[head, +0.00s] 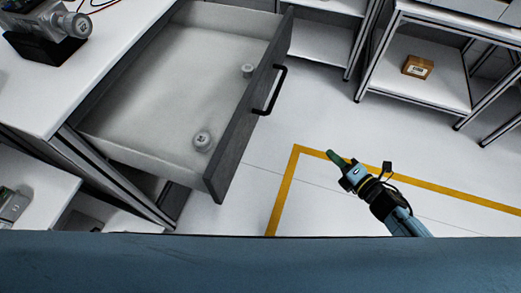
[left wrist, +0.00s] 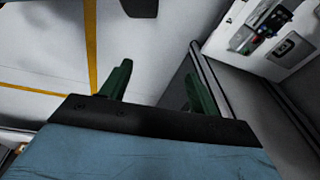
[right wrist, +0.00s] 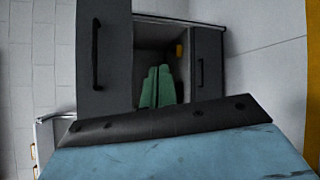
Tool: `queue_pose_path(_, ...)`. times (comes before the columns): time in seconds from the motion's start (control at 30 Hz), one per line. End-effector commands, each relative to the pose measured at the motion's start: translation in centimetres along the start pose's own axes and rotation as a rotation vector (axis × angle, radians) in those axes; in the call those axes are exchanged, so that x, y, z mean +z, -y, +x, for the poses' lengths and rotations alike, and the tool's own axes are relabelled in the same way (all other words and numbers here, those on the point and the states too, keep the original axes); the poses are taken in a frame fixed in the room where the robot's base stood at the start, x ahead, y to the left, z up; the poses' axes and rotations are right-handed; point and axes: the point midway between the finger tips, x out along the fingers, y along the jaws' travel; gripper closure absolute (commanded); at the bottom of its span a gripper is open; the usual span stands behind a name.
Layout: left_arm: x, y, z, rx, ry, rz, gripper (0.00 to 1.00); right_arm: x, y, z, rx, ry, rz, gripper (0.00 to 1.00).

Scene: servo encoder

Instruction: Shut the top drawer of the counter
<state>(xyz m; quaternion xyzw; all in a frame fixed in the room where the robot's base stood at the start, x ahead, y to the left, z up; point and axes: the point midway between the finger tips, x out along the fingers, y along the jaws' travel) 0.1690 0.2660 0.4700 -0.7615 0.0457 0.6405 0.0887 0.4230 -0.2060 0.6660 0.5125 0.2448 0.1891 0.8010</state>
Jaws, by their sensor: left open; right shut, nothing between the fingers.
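The top drawer (head: 180,90) of the counter (head: 115,35) stands pulled far out in the head view. Its dark grey front (head: 240,115) carries a black bar handle (head: 270,90). Two small round whitish parts lie inside, one near (head: 202,141) and one farther back (head: 247,70). My right gripper (head: 335,156) is shut and empty, out to the right of the drawer front and apart from it. In the right wrist view its fingers (right wrist: 158,85) point toward dark panels, one with a black handle (right wrist: 95,55). My left gripper (left wrist: 158,85) is open and empty, outside the head view.
A device on a black stand (head: 45,35) sits on the counter top. White shelves (head: 415,75) stand at the back right, with a small cardboard box (head: 417,67). The floor before the drawer is clear, marked by yellow tape (head: 283,185). A lower white surface (head: 35,185) lies at left.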

Motion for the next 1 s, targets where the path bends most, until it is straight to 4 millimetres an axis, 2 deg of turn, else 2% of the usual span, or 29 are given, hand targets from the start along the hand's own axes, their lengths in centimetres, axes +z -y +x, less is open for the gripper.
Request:
queue_pose_path(0.03, -1.0, 0.4, 1.1, -0.008, -0.014, 0.000, 0.39, -0.3, -2.1, 1.3, 0.129, -0.063, -0.238, 1.00)
queue_pose_path(0.13, -2.7, 1.0, 0.4, -0.021, -0.027, -0.002, 0.39, -1.7, -7.0, 1.7, 0.350, -0.148, -0.645, 1.00)
queue_pose_path(0.2, -3.5, 1.3, -0.2, -0.027, -0.033, -0.002, 0.39, -2.9, -9.2, 1.3, 0.477, -0.185, -0.864, 1.00)
queue_pose_path(0.33, -4.4, 1.6, -1.1, -0.034, -0.042, -0.001, 0.39, -4.6, -11.5, 0.4, 0.634, -0.219, -1.122, 1.00)
queue_pose_path(0.47, -4.7, 1.8, -1.7, -0.037, -0.044, -0.001, 0.39, -5.4, -12.5, 0.3, 0.694, -0.226, -1.216, 1.00)
queue_pose_path(0.57, -4.8, 1.8, -1.9, -0.037, -0.044, -0.001, 0.39, -6.0, -13.1, 1.1, 0.700, -0.225, -1.223, 1.00)
queue_pose_path(1.0, -5.0, 1.6, -2.2, -0.034, -0.047, -0.002, 0.39, -10.5, -16.4, 8.1, 0.696, -0.223, -1.217, 1.00)
